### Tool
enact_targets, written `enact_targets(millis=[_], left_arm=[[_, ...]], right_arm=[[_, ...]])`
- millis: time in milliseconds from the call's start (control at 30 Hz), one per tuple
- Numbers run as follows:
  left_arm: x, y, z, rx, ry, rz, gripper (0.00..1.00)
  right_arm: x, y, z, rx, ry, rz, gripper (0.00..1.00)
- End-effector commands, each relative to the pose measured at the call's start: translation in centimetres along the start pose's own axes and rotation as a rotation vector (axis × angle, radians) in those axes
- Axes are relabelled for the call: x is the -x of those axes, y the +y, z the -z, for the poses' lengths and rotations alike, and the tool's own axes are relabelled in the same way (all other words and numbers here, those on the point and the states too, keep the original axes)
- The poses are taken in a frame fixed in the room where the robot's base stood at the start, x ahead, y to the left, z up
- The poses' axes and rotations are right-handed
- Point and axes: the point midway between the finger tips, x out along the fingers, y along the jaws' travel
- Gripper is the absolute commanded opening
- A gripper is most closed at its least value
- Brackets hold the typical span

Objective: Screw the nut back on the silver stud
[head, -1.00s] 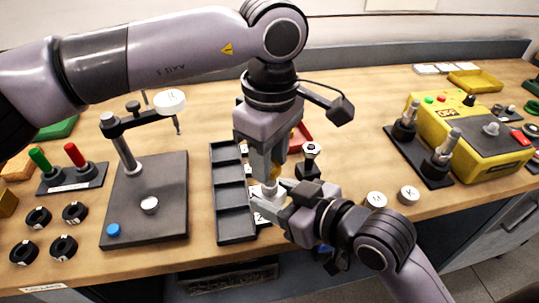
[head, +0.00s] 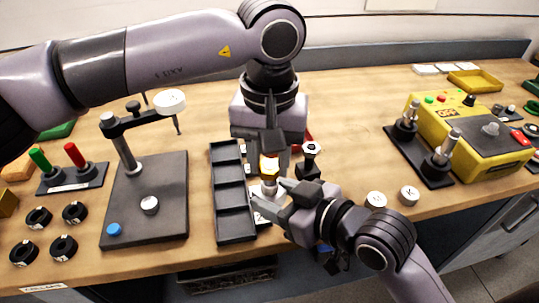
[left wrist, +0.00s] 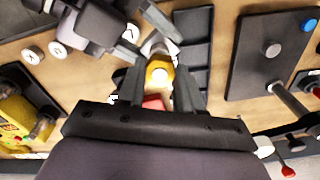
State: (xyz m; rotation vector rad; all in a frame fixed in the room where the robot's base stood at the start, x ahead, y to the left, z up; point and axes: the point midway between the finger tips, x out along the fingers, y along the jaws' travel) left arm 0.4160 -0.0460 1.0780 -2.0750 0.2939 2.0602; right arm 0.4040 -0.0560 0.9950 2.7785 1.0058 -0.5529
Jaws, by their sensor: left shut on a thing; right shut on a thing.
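A gold-yellow nut (head: 269,166) sits between the fingertips of my left gripper (head: 270,158), which reaches down from above and is shut on it. The nut also shows in the left wrist view (left wrist: 159,75), with a pale round centre. Directly below the nut is the silver stud (head: 268,188), mostly hidden by the grippers. My right gripper (head: 274,197) comes in from the lower right and is shut around the stud's lower part. Nut and stud look in line; how far the thread is engaged is hidden.
A black compartment tray (head: 234,225) lies just left of the grippers. A black stand with a hex top (head: 311,150) is close on the right. Round white pieces marked M (head: 376,199) and K (head: 409,195) lie farther right. A yellow box (head: 482,135) stands at the right.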

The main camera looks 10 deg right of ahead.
Motion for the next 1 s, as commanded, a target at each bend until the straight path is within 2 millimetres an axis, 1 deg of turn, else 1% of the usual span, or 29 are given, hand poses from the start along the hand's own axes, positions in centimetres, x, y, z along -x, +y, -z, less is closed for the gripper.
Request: enact_targets(millis=[33,400,500,633,833,867,900,967,1000], left_arm=[[0.01,0.12,-0.09,-0.053,-0.001,-0.004,0.05],[0.00,0.18,-0.10,-0.455,0.001,-0.010,0.05],[0.00,0.20,-0.10,-0.539,0.002,-0.012,0.05],[0.00,0.22,-0.11,-0.591,0.002,-0.013,0.05],[0.00,0.25,-0.11,-0.595,0.002,-0.014,0.05],[0.00,0.26,-0.11,-0.595,0.002,-0.014,0.38],[0.00,0.25,-0.11,-0.594,0.003,-0.014,0.51],[0.00,0.22,-0.10,-0.593,0.002,-0.013,0.71],[-0.01,0.20,-0.08,-0.593,0.002,-0.012,0.84]], right_arm=[[0.04,-0.02,0.22,0.002,0.006,0.000,0.00],[0.03,-0.05,0.22,0.002,0.006,0.001,0.00],[0.03,-0.06,0.22,0.002,0.006,0.001,0.00],[0.03,-0.07,0.22,0.002,0.006,0.002,0.00],[0.02,-0.09,0.22,0.001,0.006,0.002,0.00],[0.02,-0.09,0.22,0.001,0.006,0.002,0.00],[0.02,-0.09,0.22,0.001,0.006,0.002,0.00],[0.02,-0.09,0.22,0.001,0.006,0.002,0.00],[0.03,-0.08,0.22,0.001,0.006,0.002,0.00]])
